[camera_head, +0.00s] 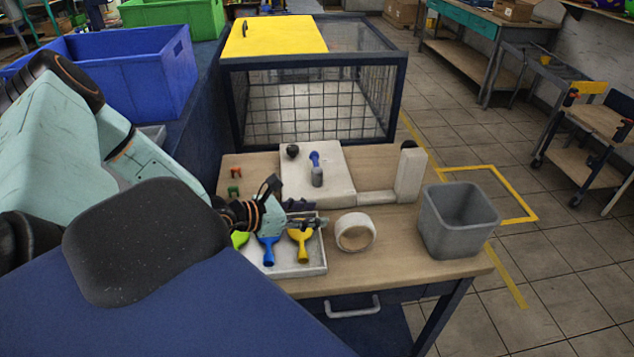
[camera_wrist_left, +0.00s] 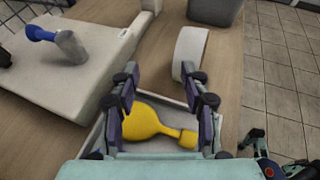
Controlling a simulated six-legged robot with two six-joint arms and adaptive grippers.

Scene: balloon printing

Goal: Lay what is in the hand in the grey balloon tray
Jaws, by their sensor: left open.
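The grey balloon tray (camera_head: 287,273) lies near the table's front edge. A yellow balloon (camera_head: 301,242), a blue balloon (camera_head: 267,250) and a green balloon (camera_head: 239,239) are in it, partly under my left gripper. My left gripper (camera_head: 318,221) is over the tray's back right part. In the left wrist view the left gripper (camera_wrist_left: 160,75) has its fingers apart, with the yellow balloon (camera_wrist_left: 142,122) between them, seen from above. The tray's rim (camera_wrist_left: 97,133) shows beside the fingers. I cannot tell whether a finger touches the balloon.
A roll of white tape (camera_head: 355,232) stands close right of the tray. A grey bin (camera_head: 458,220) is at the table's right end. A pale printing stand (camera_head: 335,190) with a blue-handled tool (camera_head: 315,165) is behind. Red and green clips (camera_head: 235,181) lie at the left.

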